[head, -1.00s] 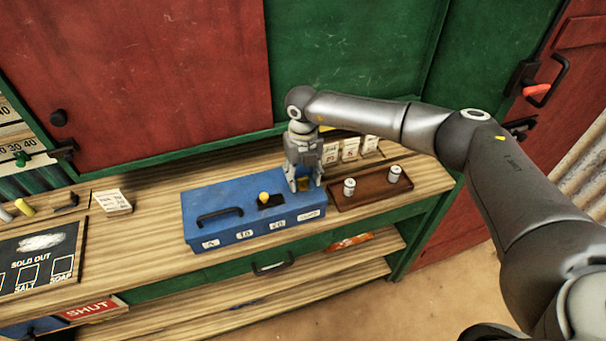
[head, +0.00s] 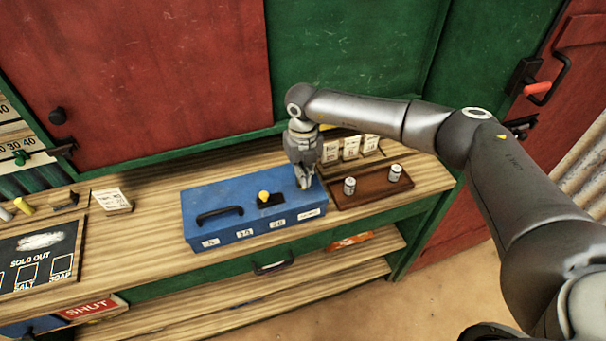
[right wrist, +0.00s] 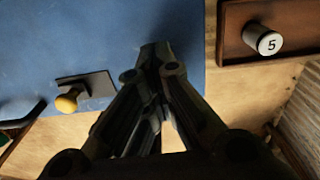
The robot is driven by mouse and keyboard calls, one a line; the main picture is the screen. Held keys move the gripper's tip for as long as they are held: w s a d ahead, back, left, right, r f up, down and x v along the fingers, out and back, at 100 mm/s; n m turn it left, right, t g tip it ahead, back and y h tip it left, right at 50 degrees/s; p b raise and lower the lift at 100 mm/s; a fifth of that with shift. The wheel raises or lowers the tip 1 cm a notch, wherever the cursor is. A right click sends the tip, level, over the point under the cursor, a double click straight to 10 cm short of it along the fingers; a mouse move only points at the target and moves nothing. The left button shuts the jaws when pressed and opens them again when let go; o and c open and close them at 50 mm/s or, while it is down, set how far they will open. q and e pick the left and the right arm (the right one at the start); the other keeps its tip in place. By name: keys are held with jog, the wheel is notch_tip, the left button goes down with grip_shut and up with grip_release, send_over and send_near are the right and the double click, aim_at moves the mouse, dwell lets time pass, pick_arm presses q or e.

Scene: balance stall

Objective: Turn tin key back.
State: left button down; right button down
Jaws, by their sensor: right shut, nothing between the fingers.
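The blue tin (head: 232,191) sits on the wooden counter, with a black handle (head: 219,215) and a yellow knob (head: 264,196) on a dark plate on its lid. My right gripper (head: 304,186) is over the right end of the lid, pointing down. Its fingers are shut with nothing seen between them. In the right wrist view the shut fingertips (right wrist: 158,52) are over the blue lid, right of the yellow knob (right wrist: 68,102). I cannot make out a key; the fingers hide the lid beneath them. My left gripper is not in view.
A brown tray (head: 374,192) with two white weights stands close right of the tin. White cards (head: 350,148) stand behind it. A sold-out board (head: 38,258) and a small card block (head: 113,201) are to the left. The counter between is clear.

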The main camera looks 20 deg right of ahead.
jog(key=shift+f+n+b, duration=0.15)
jog(key=shift+n+b, duration=0.35)
jog(key=shift+b, duration=0.1)
jog(key=n+b, duration=0.7)
jog(key=b, duration=0.1)
jog(key=shift+w+n, duration=0.1)
jog(key=shift+n, duration=0.3)
jog(key=n+b, duration=0.3)
jog(key=n, duration=0.1)
jog(key=shift+b, duration=0.4)
jog(key=shift+r+n+b, duration=0.2)
jog(key=shift+n+b, duration=0.8)
jog(key=shift+n, duration=1.3)
jog(key=c, duration=2.1)
grip_release()
